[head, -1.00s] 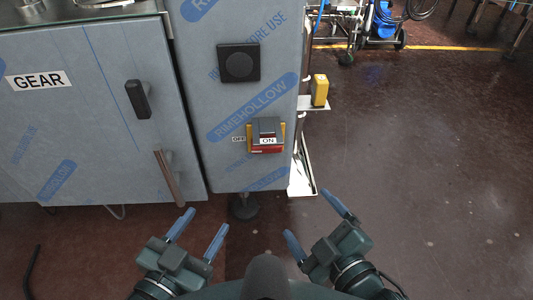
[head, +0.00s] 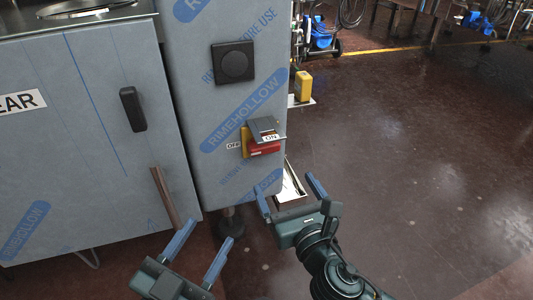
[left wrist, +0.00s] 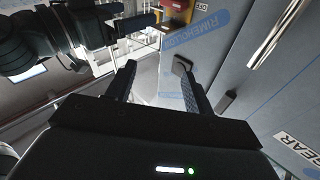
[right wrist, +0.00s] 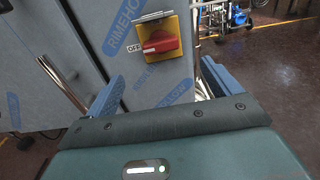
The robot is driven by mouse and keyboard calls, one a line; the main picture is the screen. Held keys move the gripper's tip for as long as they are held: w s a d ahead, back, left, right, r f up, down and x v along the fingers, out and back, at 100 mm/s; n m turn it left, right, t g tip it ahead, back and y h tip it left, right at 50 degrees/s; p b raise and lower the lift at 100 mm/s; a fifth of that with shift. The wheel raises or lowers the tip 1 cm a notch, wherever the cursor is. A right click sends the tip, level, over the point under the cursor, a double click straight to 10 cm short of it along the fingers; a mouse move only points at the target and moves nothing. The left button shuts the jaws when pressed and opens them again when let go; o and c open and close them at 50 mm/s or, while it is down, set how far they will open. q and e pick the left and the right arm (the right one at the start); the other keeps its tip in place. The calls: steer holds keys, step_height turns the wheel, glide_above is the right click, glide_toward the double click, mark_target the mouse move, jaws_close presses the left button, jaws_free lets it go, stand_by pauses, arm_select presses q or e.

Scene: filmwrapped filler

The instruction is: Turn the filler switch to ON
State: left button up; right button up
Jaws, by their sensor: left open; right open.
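The filler switch is a red rotary handle (right wrist: 160,44) on a yellow plate (right wrist: 181,32), on the blue-wrapped filler column (head: 222,110). The handle looks roughly horizontal in the right wrist view, with the OFF label (right wrist: 133,47) at its left. The ON label (head: 270,137) lies by a grey flap above the handle in the head view. My right gripper (head: 289,188) is open and empty, below and slightly right of the switch, its fingers towards the column. My left gripper (head: 208,236) is open and empty, lower left, near the column's foot.
A grey cabinet (head: 85,120) with a black handle (head: 132,109) stands left of the column. A black square knob (head: 233,63) sits above the switch. A yellow box (head: 303,84) is on a small shelf at the right.

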mark_target(266, 149)
steer(key=b+x, duration=0.3)
steer(key=x, duration=0.8)
steer(key=shift+w+a+f, duration=0.1)
steer(key=shift+w+f, duration=0.05)
steer(key=shift+w, duration=0.15)
steer(key=shift+w+a+b, duration=0.2)
steer(key=shift+w+b, duration=0.1)
steer(key=shift+w, duration=0.25)
arm_select(q)
steer(key=shift+w+d+n, duration=0.1)
steer(key=shift+d+n, duration=0.2)
steer(key=shift+n, duration=0.2)
steer(key=shift+h, duration=0.4)
arm_select(e)
steer(key=shift+c, duration=0.3)
steer(key=c, duration=0.9)
